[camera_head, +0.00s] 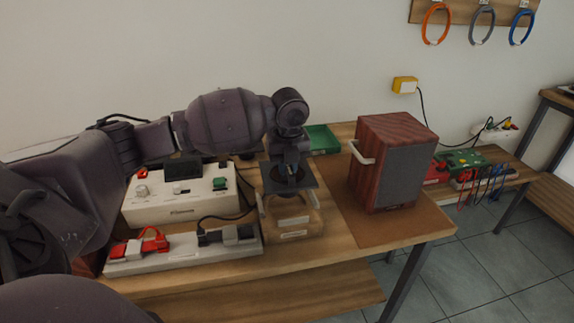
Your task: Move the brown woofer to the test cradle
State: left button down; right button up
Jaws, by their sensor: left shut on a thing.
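My left gripper (290,203) points straight down over the wooden test cradle (293,234), which carries pale labels on its front. The gripper is shut on a brownish round thing (289,207), apparently the brown woofer, mostly hidden under the dark gripper plate and between the pale fingertips. It is at or just above the cradle; I cannot tell whether it touches. My right gripper is not in view.
A reddish wooden speaker cabinet (383,145) with a grey front and pale handle stands right of the cradle on a brown mat (345,212). A white control box (178,206) and a grey strip with red clips (180,254) lie left. A green tray (322,139) is behind.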

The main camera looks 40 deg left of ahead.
aim_at(287, 182)
pick_arm(q)
jog(key=shift+f, duration=0.4)
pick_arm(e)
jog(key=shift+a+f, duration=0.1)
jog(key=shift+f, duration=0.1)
pick_arm(q)
jog(key=shift+f, duration=0.6)
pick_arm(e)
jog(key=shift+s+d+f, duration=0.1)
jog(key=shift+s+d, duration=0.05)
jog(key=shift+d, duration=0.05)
pick_arm(q)
jog(key=shift+f, duration=0.95)
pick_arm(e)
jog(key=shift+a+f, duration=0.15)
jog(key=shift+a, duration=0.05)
pick_arm(q)
jog(key=shift+f+b, duration=0.4)
jog(key=shift+f, duration=0.3)
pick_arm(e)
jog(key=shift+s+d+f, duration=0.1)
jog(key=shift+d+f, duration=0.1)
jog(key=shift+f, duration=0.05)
pick_arm(q)
jog(key=shift+f, duration=0.8)
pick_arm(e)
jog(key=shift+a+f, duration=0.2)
